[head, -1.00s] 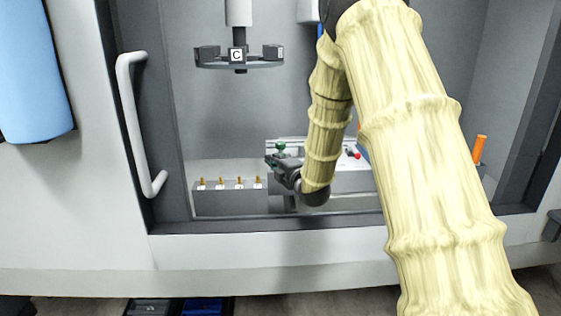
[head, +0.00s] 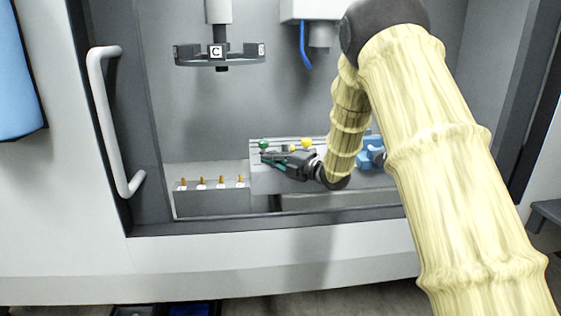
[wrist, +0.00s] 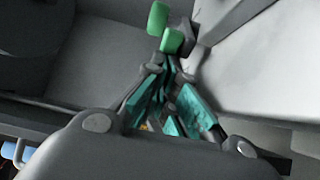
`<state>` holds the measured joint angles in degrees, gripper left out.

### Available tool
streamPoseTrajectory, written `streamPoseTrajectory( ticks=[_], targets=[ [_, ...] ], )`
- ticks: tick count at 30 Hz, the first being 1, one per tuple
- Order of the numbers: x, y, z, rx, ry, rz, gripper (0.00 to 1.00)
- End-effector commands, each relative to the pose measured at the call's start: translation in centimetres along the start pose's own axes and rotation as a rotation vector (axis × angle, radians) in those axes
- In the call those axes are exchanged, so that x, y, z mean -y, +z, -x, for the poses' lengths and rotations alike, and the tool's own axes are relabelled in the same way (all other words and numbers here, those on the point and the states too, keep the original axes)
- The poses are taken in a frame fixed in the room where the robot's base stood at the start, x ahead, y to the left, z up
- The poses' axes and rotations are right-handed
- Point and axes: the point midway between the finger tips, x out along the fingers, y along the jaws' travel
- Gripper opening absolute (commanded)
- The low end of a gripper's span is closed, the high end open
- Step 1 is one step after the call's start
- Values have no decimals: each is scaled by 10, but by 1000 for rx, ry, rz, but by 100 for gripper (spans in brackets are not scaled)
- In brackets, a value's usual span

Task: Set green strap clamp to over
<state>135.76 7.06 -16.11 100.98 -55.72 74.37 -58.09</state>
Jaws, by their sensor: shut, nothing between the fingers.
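The green strap clamp (head: 264,145) shows as a small green knob at the left end of the pale fixture block inside the booth. In the wrist view its green handle (wrist: 158,18) appears as two green pieces just beyond my fingertips. My gripper (head: 266,158) is just below and in front of the green knob, pointing left. In the wrist view my gripper (wrist: 168,68) has its teal-padded fingers together with nothing between them. The tips are very close to the lower green piece; I cannot tell whether they touch it. The clamp's base is mostly hidden.
A yellow knob (head: 306,144) and a blue vise-like part (head: 371,153) are on the fixture to the right. A grey block with several brass pins (head: 211,183) stands left. A round tool carousel (head: 218,55) hangs above. The booth's front sill (head: 250,222) lies below the arm.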

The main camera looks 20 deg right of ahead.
Motion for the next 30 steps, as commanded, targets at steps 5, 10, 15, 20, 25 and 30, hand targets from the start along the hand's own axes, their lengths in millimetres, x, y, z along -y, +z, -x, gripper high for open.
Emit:
streamPoseTrajectory(
  ticks=[5, 10, 15, 20, 25, 30],
  targets=[
    [2, 3, -1, -7, 0, 0, 0],
    [1, 10, 2, -6, 0, 1, 0],
    [0, 15, 4, -6, 0, 0, 0],
    [0, 17, 5, -6, 0, 0, 0],
    [0, 18, 5, -6, 0, 0, 0],
    [0, 18, 5, -6, 0, 0, 0]
  ],
)
